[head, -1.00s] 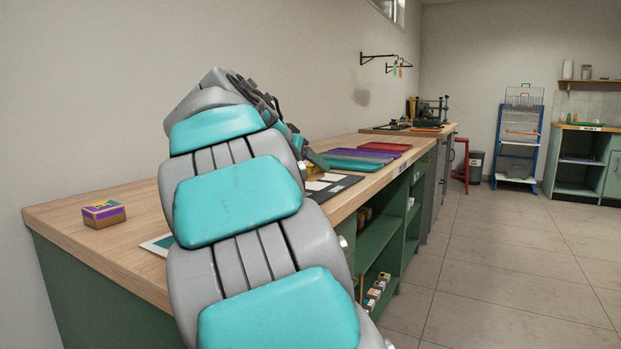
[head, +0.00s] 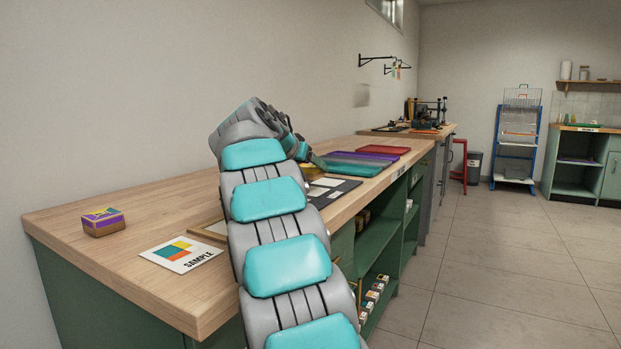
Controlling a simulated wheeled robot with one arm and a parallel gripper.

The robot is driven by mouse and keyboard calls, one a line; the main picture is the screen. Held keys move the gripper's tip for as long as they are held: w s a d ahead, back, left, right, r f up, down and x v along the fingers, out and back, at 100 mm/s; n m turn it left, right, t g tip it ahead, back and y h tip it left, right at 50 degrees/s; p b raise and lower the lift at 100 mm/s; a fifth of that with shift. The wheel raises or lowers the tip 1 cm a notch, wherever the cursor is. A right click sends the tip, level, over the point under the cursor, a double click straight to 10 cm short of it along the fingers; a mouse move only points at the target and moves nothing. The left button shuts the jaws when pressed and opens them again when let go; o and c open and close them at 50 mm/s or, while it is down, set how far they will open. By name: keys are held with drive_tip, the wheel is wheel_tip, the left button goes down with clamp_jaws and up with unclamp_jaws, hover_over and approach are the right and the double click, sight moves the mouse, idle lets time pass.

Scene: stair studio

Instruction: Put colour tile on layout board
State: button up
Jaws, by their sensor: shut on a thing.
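The layout board (head: 346,187), dark with pale rectangles, lies on the wooden bench just beyond my arm, which hides its left part. My gripper (head: 312,163) is small and partly hidden behind my wrist, just above the board's far edge. A yellow patch (head: 309,172) shows under its tip. It looks like the colour tile held in the jaws, but its outline is mostly hidden.
A SAMPLE card (head: 200,259) with coloured squares lies near the bench's front. A purple and yellow box (head: 103,222) stands at the left. Teal (head: 347,168), purple (head: 366,157) and red (head: 378,149) trays lie behind the board.

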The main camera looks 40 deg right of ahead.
sight(305, 174)
drive_tip(key=shift+f, duration=1.65)
drive_tip(key=shift+f+b, duration=0.15)
drive_tip(key=shift+b, duration=0.15)
drive_tip(key=o, duration=1.4)
drive_tip(key=shift+c, duration=0.2)
drive_tip(key=shift+r, duration=0.2)
drive_tip(key=shift+a+r, duration=0.1)
drive_tip(key=shift+a, duration=0.1)
drive_tip(key=v, duration=1.1)
drive_tip(key=shift+s+a+r, duration=0.1)
drive_tip(key=shift+s+a, duration=0.1)
drive_tip(key=shift+a, duration=0.05)
